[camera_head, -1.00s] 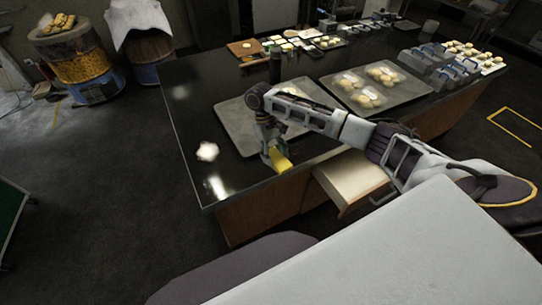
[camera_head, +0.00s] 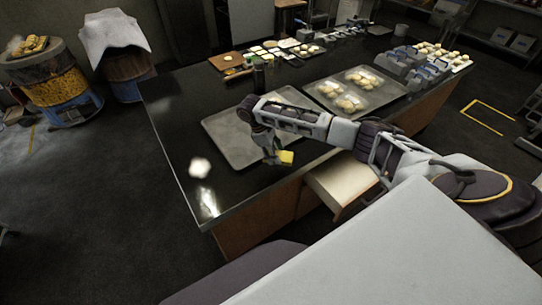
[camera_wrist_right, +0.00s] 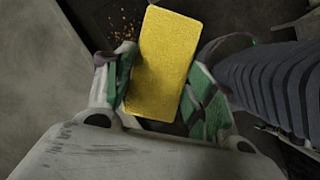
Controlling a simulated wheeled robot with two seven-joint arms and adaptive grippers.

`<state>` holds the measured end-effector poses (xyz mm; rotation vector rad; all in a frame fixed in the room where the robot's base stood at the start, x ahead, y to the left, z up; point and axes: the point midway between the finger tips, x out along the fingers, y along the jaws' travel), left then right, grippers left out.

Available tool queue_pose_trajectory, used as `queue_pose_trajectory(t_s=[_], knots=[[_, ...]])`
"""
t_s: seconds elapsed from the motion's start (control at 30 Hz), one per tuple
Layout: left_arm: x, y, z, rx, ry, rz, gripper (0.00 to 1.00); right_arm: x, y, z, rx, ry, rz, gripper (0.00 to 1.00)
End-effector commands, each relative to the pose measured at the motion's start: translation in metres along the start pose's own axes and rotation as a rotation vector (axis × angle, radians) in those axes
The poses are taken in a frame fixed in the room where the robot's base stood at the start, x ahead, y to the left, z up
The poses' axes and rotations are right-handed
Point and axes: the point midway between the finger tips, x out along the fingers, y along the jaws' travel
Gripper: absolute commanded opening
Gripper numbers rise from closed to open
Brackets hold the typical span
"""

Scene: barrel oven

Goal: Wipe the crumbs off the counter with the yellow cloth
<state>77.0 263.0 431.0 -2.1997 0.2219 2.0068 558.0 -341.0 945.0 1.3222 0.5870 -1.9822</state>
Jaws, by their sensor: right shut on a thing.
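The yellow cloth (camera_head: 287,157) looks like a flat rectangular block. My right gripper (camera_head: 276,158) is shut on it, near the front edge of the dark counter (camera_head: 180,133). In the right wrist view the yellow cloth (camera_wrist_right: 165,60) sits between the green-padded fingers of my right gripper (camera_wrist_right: 160,88) and reaches forward past them. Orange-brown crumbs (camera_wrist_right: 124,22) lie on the dark surface beyond the left finger, to the left of the cloth. I cannot make out the crumbs in the head view. I cannot tell whether the cloth touches the counter. My left gripper is not in view.
Another tray (camera_head: 385,91) holds dough pieces behind my arm. An open drawer (camera_head: 342,178) sticks out below the front edge. The counter's left end is clear, with bright glare spots.

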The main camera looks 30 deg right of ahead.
Motion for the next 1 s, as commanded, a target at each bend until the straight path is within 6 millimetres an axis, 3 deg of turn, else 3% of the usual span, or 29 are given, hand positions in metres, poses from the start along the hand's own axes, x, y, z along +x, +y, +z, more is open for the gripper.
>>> queue_pose_trajectory(t_s=[0.5, 1.0], knots=[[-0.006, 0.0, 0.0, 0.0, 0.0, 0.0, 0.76, 0.007, 0.035, 0.014, -0.328, 0.0, 0.137, 0.36], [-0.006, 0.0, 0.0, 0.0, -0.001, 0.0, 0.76, 0.008, 0.04, 0.015, -0.369, 0.001, 0.153, 0.36]])
